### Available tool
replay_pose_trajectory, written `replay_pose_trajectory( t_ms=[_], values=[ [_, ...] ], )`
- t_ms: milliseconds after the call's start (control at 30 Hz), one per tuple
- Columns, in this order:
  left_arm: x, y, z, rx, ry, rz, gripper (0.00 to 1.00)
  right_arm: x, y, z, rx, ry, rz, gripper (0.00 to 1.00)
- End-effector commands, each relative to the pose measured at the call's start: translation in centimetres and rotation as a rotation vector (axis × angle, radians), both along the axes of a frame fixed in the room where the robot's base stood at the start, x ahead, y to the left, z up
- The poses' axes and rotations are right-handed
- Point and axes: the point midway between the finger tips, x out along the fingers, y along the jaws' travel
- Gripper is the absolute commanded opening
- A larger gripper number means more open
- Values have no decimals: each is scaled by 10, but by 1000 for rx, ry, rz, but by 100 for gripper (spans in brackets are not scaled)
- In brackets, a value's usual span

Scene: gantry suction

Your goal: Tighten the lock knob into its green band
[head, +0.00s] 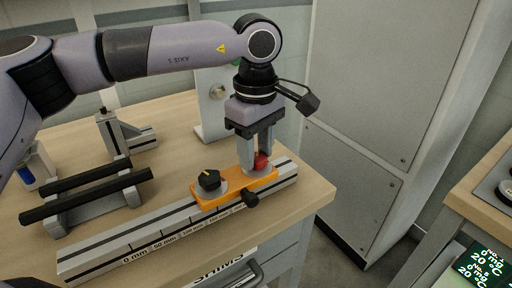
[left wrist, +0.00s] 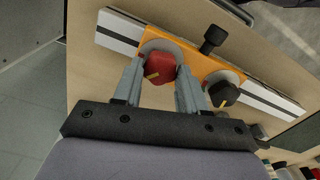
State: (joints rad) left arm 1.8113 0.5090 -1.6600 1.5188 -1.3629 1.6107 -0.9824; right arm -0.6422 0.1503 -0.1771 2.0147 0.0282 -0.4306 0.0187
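An orange carriage (head: 232,188) sits on a grey rail with a millimetre scale. A red knob (head: 262,161) stands on a grey disc at the carriage's right end. It also shows in the left wrist view (left wrist: 162,68), with a yellow pointer mark. A black knob with a yellow mark (head: 209,180) stands on the other disc. A second black knob (head: 250,197) sticks out of the carriage's front side. My left gripper (head: 260,156) points down with its fingers on either side of the red knob, apart, with small gaps visible.
The rail (head: 115,252) lies along the wooden bench's front edge. A stand with two black bars (head: 90,192) and a grey bracket (head: 120,132) are to the left. A white upright post (head: 214,105) stands behind the carriage. A grey cabinet (head: 370,130) stands to the right.

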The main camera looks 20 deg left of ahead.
Motion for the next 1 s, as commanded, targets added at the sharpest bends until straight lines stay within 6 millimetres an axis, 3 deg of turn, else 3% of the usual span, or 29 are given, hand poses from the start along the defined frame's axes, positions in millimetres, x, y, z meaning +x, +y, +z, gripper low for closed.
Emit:
replay_pose_trajectory(
  t_ms=[433, 733, 767, 800, 833, 1000],
  values=[
    [0, 0, 1, -1, -1, -181, 11, 1, 0, 5, 0, -6, 1, 43],
    [1, 0, 1, -1, -2, -192, 11, 1, -1, 3, -2, -4, -1, 43],
    [1, 0, 1, -1, -2, -192, 48, 1, -1, 3, -2, -4, -1, 43],
    [1, 0, 1, -1, -2, -192, 61, 1, -1, 3, -2, -4, -1, 43],
    [1, 0, 1, -1, -2, -191, 67, 1, -1, 3, -2, -4, -1, 43],
    [1, 0, 1, 0, -1, -190, 67, 1, 0, 3, 0, -4, -3, 43]
  ],
)
